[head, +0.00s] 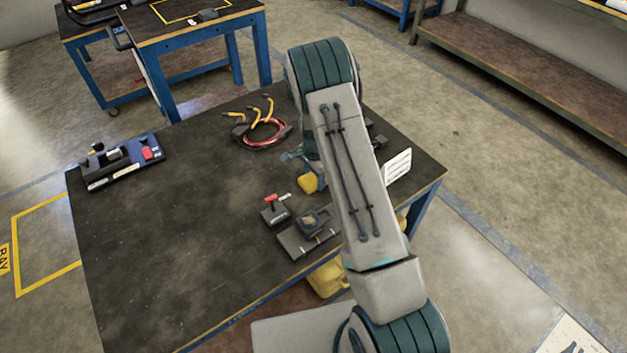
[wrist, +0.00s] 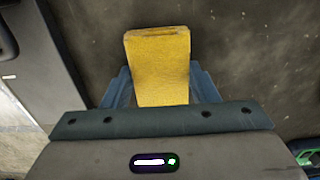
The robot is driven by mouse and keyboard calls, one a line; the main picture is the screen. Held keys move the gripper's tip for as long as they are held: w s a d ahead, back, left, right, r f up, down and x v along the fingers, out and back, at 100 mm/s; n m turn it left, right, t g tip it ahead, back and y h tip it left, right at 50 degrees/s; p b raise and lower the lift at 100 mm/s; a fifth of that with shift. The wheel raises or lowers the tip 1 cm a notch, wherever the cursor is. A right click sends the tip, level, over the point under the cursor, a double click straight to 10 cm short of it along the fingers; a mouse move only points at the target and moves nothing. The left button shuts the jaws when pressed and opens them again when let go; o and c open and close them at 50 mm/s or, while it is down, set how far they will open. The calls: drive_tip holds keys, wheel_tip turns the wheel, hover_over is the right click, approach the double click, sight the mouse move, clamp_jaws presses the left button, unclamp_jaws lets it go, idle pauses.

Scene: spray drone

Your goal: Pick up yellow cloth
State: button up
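The yellow cloth (wrist: 160,65) is a thick folded pad. In the wrist view it sits between the two blue fingers of my gripper (wrist: 160,88), which press close against its sides, and its far end sticks out beyond them. In the head view the cloth (head: 308,183) shows just below my gripper (head: 297,162), partly hidden by my arm. I cannot tell from these views whether its underside touches the table.
The dark table (head: 180,230) holds a red-switch box (head: 275,209), a dark tray device (head: 312,222), a coiled red cable (head: 265,134) and a blue-based device (head: 122,162). A white card (head: 397,170) stands at the right. The table's left front is clear.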

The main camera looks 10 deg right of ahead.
sight(314, 177)
drive_tip(key=shift+r, duration=0.1)
wheel_tip(314, 177, up, 4)
drive_tip(key=shift+r, duration=0.1)
drive_tip(key=s+d+r+b, duration=0.1)
drive_tip(key=s+d+r, duration=0.2)
drive_tip(key=d+r, duration=0.3)
drive_tip(key=d, duration=0.5)
drive_tip(key=shift+d+r, duration=0.15)
drive_tip(key=shift+r, duration=0.15)
drive_tip(key=shift+s, duration=0.1)
